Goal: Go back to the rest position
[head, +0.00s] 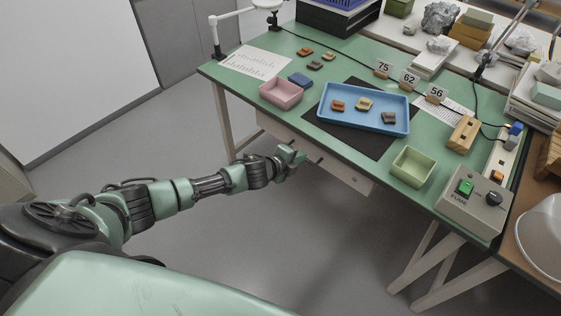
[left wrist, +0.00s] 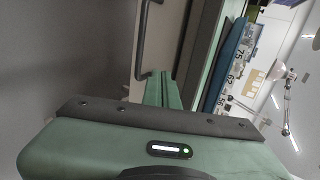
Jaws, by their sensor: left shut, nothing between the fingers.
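My left gripper (head: 294,157) is shut and empty in the head view. It is held out in front of the table's front edge, beside the drawer front and below the tabletop. In the left wrist view its closed fingers (left wrist: 163,90) point toward the table's front, with a dark drawer handle close by. My left arm reaches in from the left of the head view. My right gripper is not in either view.
The green table (head: 262,112) holds a blue tray (head: 350,121) with three sherds on a black mat (head: 318,128). A pink box (head: 281,93), a green box (head: 411,167) and a control box (head: 474,205) stand near its front edge. Open floor lies left of the table.

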